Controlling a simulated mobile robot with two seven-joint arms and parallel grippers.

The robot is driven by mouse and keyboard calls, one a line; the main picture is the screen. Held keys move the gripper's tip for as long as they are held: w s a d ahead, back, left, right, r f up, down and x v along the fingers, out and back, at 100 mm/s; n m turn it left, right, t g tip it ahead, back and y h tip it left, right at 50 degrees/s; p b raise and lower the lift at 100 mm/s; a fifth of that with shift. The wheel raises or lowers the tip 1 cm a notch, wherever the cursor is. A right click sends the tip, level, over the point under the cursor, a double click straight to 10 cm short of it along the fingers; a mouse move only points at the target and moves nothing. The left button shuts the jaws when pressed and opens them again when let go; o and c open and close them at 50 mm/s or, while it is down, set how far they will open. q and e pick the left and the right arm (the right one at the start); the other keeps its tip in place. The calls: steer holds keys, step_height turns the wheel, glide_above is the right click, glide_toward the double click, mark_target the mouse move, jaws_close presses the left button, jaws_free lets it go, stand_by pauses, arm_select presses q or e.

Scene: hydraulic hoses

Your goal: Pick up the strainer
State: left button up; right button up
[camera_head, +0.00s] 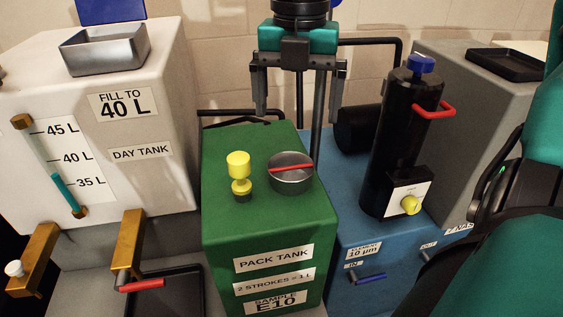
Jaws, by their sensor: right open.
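The strainer looks to be the round grey metal cup (291,181) with a red bar across its top. It sits in the top of the green pack tank (225,215), right of a yellow knobbed fitting (239,172). My right gripper (298,110) points down above and behind the strainer in the picture. Its two grey fingers are wide apart, with nothing between them, and do not touch the strainer. The strainer's lower part is hidden inside the tank. My left gripper is not in view.
A white day tank (143,180) with an open metal tray (105,50) stands at left. A tall black cylinder (393,145) with a red handle stands on a blue box (350,225) at right. Black pipes (235,112) run behind the pack tank.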

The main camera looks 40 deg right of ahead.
glide_toward(291, 162)
steer(key=s+f, duration=0.1)
steer(key=s+a+f, duration=0.1)
steer(key=shift+s+a+f, duration=0.15)
steer(key=shift+s+a, duration=0.1)
steer(key=shift+s, duration=0.05)
steer(key=shift+w+a+f+b, duration=0.1)
steer(key=shift+a+f+b, duration=0.1)
steer(key=shift+f, duration=1.1)
steer(key=shift+a+f+b, duration=0.15)
steer(key=shift+f+b, duration=0.05)
steer(key=shift+f, duration=1.05)
steer(key=shift+c, duration=0.4)
steer(key=c, duration=0.9)
